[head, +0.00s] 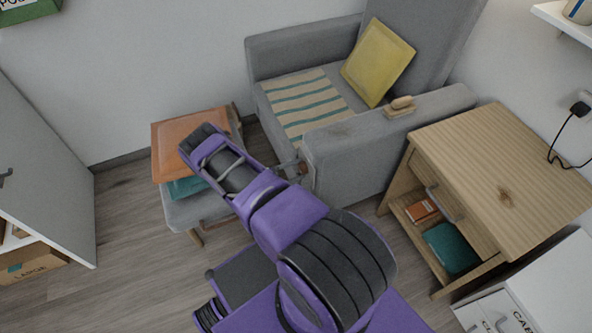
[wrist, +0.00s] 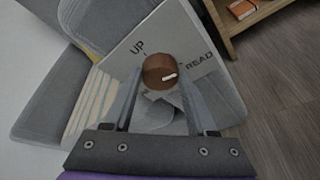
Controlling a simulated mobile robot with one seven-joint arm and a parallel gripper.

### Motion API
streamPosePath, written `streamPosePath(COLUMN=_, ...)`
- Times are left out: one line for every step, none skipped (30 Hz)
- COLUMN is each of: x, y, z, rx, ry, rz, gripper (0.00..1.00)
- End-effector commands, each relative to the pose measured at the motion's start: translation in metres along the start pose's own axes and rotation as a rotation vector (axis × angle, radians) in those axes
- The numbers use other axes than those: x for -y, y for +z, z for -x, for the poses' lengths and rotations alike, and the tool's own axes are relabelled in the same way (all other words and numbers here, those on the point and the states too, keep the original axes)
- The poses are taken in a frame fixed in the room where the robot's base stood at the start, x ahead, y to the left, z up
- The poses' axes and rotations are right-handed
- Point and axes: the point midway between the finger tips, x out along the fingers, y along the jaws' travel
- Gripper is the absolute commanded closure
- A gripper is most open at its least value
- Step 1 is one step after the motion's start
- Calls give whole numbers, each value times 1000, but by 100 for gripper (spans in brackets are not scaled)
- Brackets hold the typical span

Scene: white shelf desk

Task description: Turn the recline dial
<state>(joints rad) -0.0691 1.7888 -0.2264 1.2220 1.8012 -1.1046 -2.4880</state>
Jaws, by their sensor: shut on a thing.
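The recline dial (wrist: 157,66) is a round brown knob on a pale plate (wrist: 206,88) in the wrist view. Its white pointer mark points right, on the side of the word READ and a little below it. UP is printed at the upper left; other marking below the dial is partly hidden by my fingers. My gripper (wrist: 160,80) has one finger on each side of the dial and is shut on it.
A grey footstool (head: 205,208) carrying an orange cushion (head: 172,132) stands left of my gripper. A wooden side table (head: 500,165) with books on its shelf stands right of the chair. A wooden brush (head: 400,106) lies on the chair's arm. Floor is clear at the lower left.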

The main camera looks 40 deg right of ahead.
Motion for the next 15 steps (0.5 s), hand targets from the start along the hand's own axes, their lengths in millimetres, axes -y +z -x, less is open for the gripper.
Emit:
streamPosePath(x=0, y=0, z=0, rx=0, ry=0, rz=-1, gripper=98)
streamPosePath(x=0, y=0, z=0, rx=0, ry=0, rz=-2, gripper=98)
streamPosePath(x=0, y=0, z=0, rx=0, ry=1, rz=-5, gripper=98)
streamPosePath(x=0, y=0, z=0, rx=-1, ry=2, rz=-8, gripper=98)
streamPosePath(x=0, y=0, z=0, rx=-1, ry=4, rz=-12, gripper=98)
streamPosePath(x=0, y=0, z=0, rx=-2, ry=6, rz=-18, gripper=98)
streamPosePath(x=0, y=0, z=0, rx=-2, ry=9, rz=-25, gripper=98)
streamPosePath(x=0, y=0, z=0, rx=-3, ry=11, rz=-34, gripper=98)
streamPosePath(x=1, y=0, z=0, rx=-3, ry=15, rz=-47, gripper=98)
streamPosePath(x=1, y=0, z=0, rx=-4, ry=19, rz=-60, gripper=98)
streamPosePath(x=1, y=0, z=0, rx=-5, ry=24, rz=-73, gripper=98)
streamPosePath(x=1, y=0, z=0, rx=-6, ry=32, rz=-94, gripper=98)
streamPosePath(x=1, y=0, z=0, rx=-6, ry=38, rz=-113, gripper=98)
streamPosePath(x=2, y=0, z=0, rx=-7, ry=45, rz=-131, gripper=98)
streamPosePath(x=2, y=0, z=0, rx=-10, ry=55, rz=-159, gripper=98)
